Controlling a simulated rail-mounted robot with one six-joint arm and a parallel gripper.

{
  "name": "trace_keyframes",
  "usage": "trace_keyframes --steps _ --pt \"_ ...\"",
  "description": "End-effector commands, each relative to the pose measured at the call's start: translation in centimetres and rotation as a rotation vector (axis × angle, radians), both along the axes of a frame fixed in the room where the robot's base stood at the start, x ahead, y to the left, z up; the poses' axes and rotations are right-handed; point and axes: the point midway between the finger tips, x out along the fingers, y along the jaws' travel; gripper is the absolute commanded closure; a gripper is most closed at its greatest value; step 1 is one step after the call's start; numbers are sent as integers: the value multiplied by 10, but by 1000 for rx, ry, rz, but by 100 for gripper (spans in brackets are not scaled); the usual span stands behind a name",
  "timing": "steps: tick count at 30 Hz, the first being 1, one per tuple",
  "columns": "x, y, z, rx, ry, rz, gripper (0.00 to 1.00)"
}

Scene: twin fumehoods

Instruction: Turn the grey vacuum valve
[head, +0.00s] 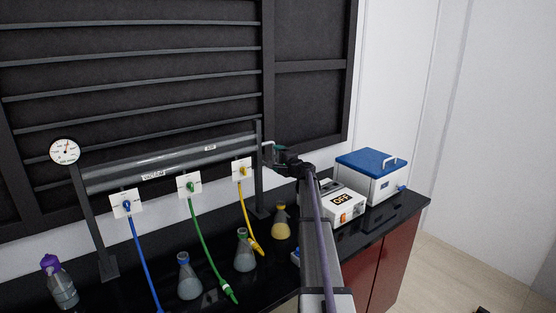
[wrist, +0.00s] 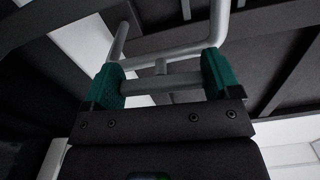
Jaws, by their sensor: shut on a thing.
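The grey vacuum valve (head: 268,147) is at the right end of the grey vacuum manifold (head: 165,165), beside its right post. My gripper (head: 274,152) reaches it from the right and covers much of it in the head view. In the wrist view, the teal fingers of my gripper (wrist: 162,76) stand on either side of a grey metal bar of the valve (wrist: 162,84), and the gripper is shut on it. A bent grey tube rises just beyond the fingers. The valve's exact angle is hard to tell.
Blue, green and yellow hoses (head: 202,235) hang from the manifold over flasks (head: 189,277) on the black bench. A round gauge (head: 64,151) is at the left. A box reading OFF (head: 346,212) and a blue-lidded box (head: 371,175) stand right of my arm.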

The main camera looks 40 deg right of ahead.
Motion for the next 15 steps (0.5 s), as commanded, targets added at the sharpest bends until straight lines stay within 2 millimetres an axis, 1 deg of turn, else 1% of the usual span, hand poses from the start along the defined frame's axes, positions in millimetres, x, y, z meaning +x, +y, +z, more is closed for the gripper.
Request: trace_keyframes --steps 13,14,15 --pt "-1 1 -1 -11 1 1 41" --pt "-1 1 -1 -11 1 1 14" --pt "-1 1 -1 -11 1 0 10"
